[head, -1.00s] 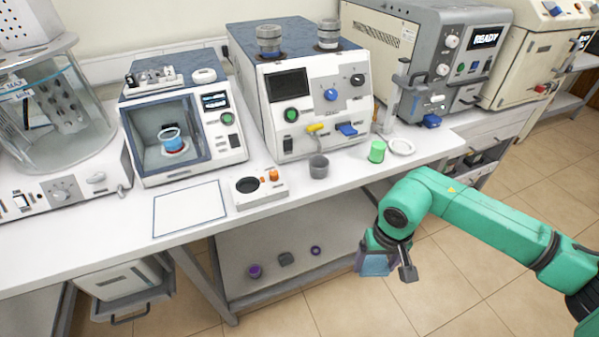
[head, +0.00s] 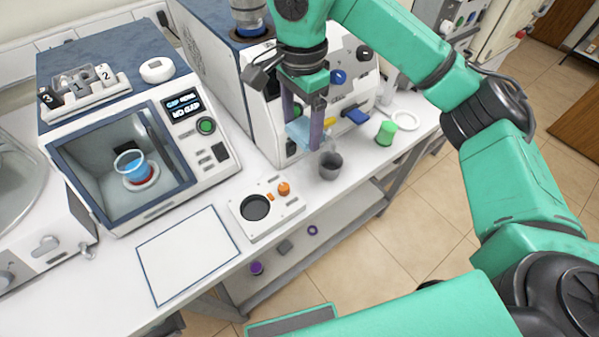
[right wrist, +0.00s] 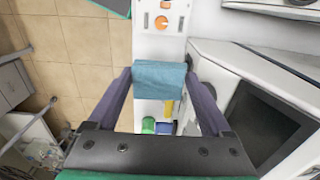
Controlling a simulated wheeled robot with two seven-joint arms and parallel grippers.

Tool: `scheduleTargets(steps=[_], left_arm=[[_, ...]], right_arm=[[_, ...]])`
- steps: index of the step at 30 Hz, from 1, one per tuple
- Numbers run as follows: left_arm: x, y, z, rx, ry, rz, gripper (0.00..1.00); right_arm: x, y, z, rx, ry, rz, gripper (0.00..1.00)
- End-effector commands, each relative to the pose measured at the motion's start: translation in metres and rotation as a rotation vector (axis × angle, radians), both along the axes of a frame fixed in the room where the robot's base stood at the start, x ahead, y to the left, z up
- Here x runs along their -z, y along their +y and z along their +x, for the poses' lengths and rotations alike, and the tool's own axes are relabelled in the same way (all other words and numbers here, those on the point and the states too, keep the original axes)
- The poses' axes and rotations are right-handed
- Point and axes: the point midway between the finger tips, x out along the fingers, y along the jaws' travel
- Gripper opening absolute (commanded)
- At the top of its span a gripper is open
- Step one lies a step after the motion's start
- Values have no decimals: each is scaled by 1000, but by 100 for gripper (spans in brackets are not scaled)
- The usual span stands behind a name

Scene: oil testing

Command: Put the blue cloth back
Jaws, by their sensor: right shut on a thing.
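The blue cloth (head: 298,133) is a folded light-blue piece held up in the air. My right gripper (head: 303,138) is shut on it, in front of the large machine's front panel and above the grey cup. In the right wrist view the cloth (right wrist: 158,76) spans between the two purple fingers. Part of the cloth is hidden by a finger in the head view. My left gripper is not in view.
A grey cup (head: 330,165) stands below the cloth. A white device with an orange knob (head: 284,189) and a blue-edged white sheet (head: 188,254) lie on the bench. A green cup (head: 386,134) and white ring (head: 405,120) stand right. The chamber machine (head: 125,125) holds a blue cup.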

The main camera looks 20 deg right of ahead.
Motion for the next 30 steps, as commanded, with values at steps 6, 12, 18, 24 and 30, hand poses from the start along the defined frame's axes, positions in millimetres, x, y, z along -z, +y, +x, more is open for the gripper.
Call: scheduleTargets(steps=[6,12,18,24,30], left_arm=[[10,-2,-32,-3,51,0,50],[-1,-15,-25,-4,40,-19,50],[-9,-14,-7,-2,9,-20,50],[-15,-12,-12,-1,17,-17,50],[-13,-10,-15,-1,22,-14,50]], right_arm=[[76,0,-2,-1,10,4,31],[120,-2,-2,-1,5,0,31],[148,-2,-2,-2,4,-1,31],[177,-2,-1,-2,1,1,31],[178,-2,0,-3,-1,0,31]])
